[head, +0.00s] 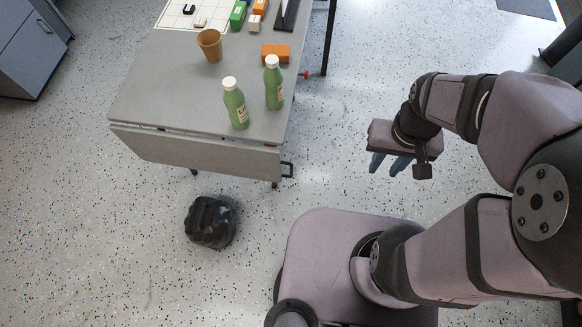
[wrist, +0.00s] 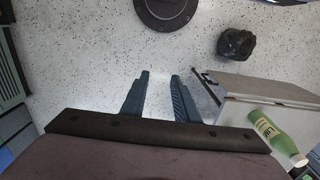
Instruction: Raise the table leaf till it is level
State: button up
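The grey table leaf (head: 200,156) hangs down, tilted, from the near edge of the grey table (head: 165,85) in the head view. A small black handle (head: 287,170) sits at its right end. In the wrist view the leaf (wrist: 265,88) is at the right, beside the table top. My gripper (head: 387,166) is to the right of the table, apart from the leaf and handle. In the wrist view its two dark fingers (wrist: 160,76) are spread with bare floor between them, so it is open and empty.
Two green bottles (head: 235,104) (head: 274,84) stand near the leaf's hinge edge. A brown cup (head: 210,45) and an orange block (head: 276,52) stand farther back. A black bag (head: 210,221) lies on the floor below the leaf. Floor between gripper and table is clear.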

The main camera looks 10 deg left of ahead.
jog(key=s+d+f+m+g+y+b, duration=0.1)
jog(key=s+d+f+g+b, duration=0.15)
jog(key=f+b, duration=0.85)
jog(key=s+d+f+m+g+b, duration=0.15)
jog(key=s+f+b, duration=0.4)
jog(key=f, duration=0.95)
jog(key=s+a+f+m+g+y+b, duration=0.1)
jog(key=s+a+f+m+y+b, duration=0.15)
jog(key=f+b, duration=0.5)
jog(key=s+a+f+m+g+y+b, duration=0.1)
jog(key=a+f+m+g+y+b, duration=0.15)
jog(key=f+b, duration=0.5)
jog(key=w+a+f+m+t+y+b, duration=0.1)
jog(key=w+a+f+m+y, duration=0.15)
jog(key=a, duration=0.25)
jog(key=w+a+f+m+t+y+b, duration=0.1)
jog(key=a+f+m+y, duration=0.1)
jog(key=a+m+y, duration=0.15)
jog(key=w+a+r+m+t+y, duration=0.25)
jog(key=w+r+t, duration=0.2)
jog(key=w, duration=0.35)
jog(key=w+a+r+m+t+y, duration=0.1)
jog(key=w+r+m+t+y, duration=0.25)
jog(key=w+r, duration=0.4)
jog(key=w+a+f, duration=0.1)
jog(key=w+a, duration=0.1)
jog(key=a, duration=0.5)
jog(key=shift+w+a+f+t, duration=0.2)
jog(key=shift+w+a+t, duration=0.1)
jog(key=shift+t, duration=0.15)
